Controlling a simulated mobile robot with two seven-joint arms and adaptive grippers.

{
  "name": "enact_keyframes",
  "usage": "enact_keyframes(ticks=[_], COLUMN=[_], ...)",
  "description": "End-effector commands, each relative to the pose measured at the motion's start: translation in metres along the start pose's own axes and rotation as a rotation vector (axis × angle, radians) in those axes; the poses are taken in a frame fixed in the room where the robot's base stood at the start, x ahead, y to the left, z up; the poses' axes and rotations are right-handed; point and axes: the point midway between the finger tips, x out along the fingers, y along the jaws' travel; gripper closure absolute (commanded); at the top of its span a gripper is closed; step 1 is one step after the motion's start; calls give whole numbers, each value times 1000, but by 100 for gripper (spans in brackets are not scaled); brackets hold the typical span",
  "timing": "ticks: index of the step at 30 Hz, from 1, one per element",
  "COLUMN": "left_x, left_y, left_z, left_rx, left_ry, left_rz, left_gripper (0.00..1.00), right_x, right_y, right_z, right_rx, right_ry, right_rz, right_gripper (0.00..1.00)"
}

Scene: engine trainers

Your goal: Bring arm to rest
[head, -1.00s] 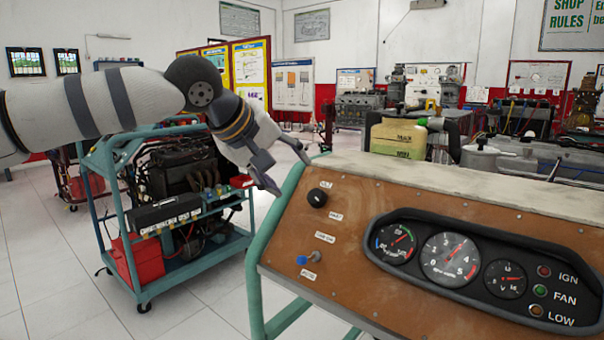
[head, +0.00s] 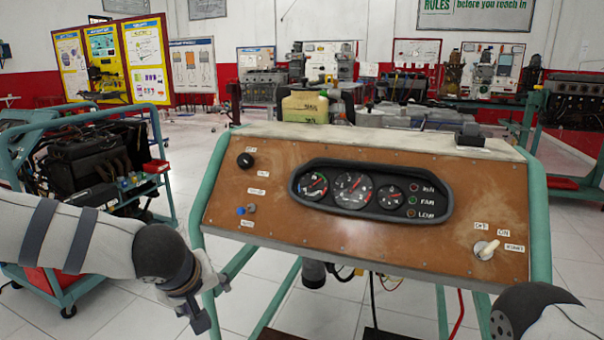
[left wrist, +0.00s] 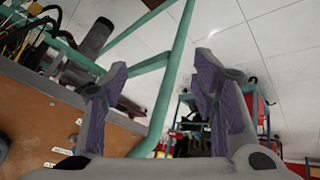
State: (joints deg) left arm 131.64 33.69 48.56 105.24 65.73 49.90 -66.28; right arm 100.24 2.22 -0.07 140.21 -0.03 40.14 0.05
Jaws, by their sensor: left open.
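My left gripper (head: 214,302) hangs low in front of the left side of the engine trainer's brown control panel (head: 300,228), near its green frame leg. In the left wrist view its two fingers (left wrist: 160,95) stand apart with nothing between them. The gripper appears clear of these controls. Part of my right arm (head: 540,312) shows at the lower right; its gripper is out of view.
A green cart with an engine (head: 90,165) stands at the left, close to my left arm. A yellow container (head: 304,107) stands behind the panel. The trainer's green frame (head: 541,225) edges the right side. White tiled floor (head: 270,265) shows below and around.

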Motion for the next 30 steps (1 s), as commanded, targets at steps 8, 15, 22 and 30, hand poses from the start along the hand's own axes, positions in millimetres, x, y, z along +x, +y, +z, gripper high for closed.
enact_keyframes(ticks=[8,15,22,30], left_x=[40,-42,-90,-90], left_y=[-126,-252,-294,-294], left_z=[237,380,413,414], left_rx=[326,455,468,465], left_ry=[-261,-641,-797,-797], left_rz=[-95,-157,-205,-206], left_gripper=[47,47,47,47], right_x=[-13,-21,-23,-22], right_y=[-1,-1,-1,-1], right_z=[-6,-10,-12,-11], right_rx=[0,0,0,0], right_ry=[33,57,62,60], right_rz=[-2,-3,-4,-4], right_gripper=[60,60,60,60])
